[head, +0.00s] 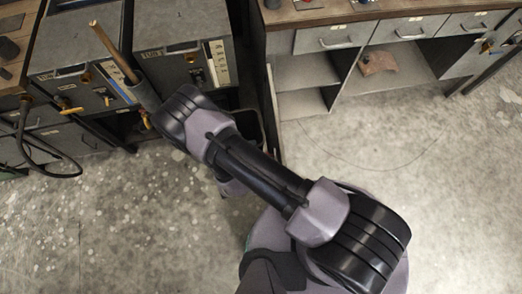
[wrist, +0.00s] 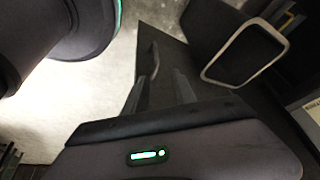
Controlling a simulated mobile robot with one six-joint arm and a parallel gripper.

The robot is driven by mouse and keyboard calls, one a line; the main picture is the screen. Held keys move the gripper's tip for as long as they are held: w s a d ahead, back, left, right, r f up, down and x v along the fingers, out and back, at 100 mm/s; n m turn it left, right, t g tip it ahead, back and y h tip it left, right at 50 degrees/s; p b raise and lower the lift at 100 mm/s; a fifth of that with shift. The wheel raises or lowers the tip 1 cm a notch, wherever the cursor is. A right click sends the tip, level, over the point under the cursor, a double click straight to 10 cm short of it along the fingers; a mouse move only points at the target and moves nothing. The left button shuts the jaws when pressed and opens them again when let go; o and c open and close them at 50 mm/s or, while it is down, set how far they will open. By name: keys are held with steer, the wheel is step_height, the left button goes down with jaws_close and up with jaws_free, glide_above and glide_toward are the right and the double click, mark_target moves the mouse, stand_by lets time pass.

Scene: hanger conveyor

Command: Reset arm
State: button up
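My arm reaches from the lower right toward the cabinets at the upper left in the head view. Its wrist end (head: 185,112) is in front of the cabinets, and the fingertips cannot be made out there. In the wrist view my gripper (wrist: 160,76) has its two fingers apart, with nothing visible held between them. A dark flat surface lies behind the fingers.
Grey drawer cabinets (head: 150,28) stand at the upper left, with a wooden rod (head: 112,50) near the wrist. A workbench (head: 340,12) with drawers and open shelves is at the upper right. A pale-rimmed dark bin (wrist: 243,52) is beside the gripper. Concrete floor (head: 400,150) is clear at right.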

steer(key=shift+v, duration=1.1)
